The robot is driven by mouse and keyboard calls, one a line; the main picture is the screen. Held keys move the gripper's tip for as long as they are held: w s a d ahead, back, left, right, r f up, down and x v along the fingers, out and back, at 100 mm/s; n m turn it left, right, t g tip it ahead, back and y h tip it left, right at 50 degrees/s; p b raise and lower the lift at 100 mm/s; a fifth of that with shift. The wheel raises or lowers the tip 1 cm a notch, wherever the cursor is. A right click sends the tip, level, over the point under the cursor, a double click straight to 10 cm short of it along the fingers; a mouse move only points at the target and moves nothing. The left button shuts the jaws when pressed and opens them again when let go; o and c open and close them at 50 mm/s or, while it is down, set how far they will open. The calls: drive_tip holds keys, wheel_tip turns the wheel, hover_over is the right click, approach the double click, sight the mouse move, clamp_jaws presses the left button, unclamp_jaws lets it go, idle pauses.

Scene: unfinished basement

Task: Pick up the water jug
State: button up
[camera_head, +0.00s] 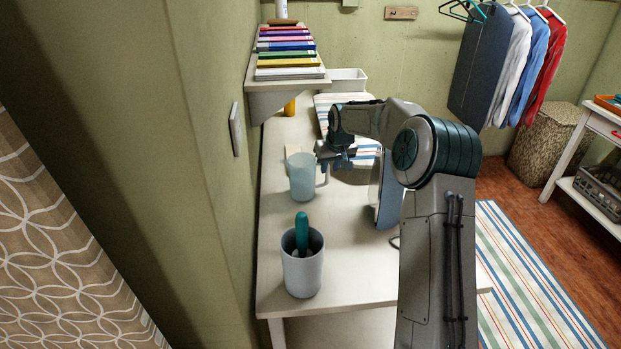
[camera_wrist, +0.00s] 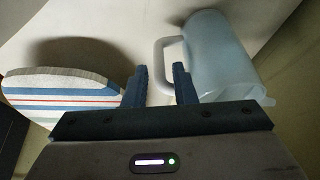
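The water jug (camera_head: 302,178) is a translucent pale blue pitcher standing upright on the white table (camera_head: 345,262) near the wall. Its handle is on the right side in the head view. In the wrist view the jug (camera_wrist: 217,55) is at the upper right, with its white handle (camera_wrist: 163,62) pointing left. My gripper (camera_head: 328,163) is just right of the jug at handle height. In the wrist view my gripper (camera_wrist: 160,85) is open, its two dark fingers apart, with the handle's lower part appearing between or just beyond the fingertips. I cannot tell whether they touch.
A grey cup (camera_head: 302,272) holding a teal-handled item stands nearer on the table. A striped ironing-board-like item (camera_wrist: 65,88) lies left of my fingers. A shelf (camera_head: 262,84) with several books overhangs the table's far left. A yellow object (camera_head: 290,107) stands beneath it.

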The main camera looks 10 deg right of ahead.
sight(328, 172)
drive_tip(key=x, duration=0.5)
drive_tip(key=shift+p, duration=0.3)
drive_tip(key=shift+r, duration=0.15)
clamp_jaws()
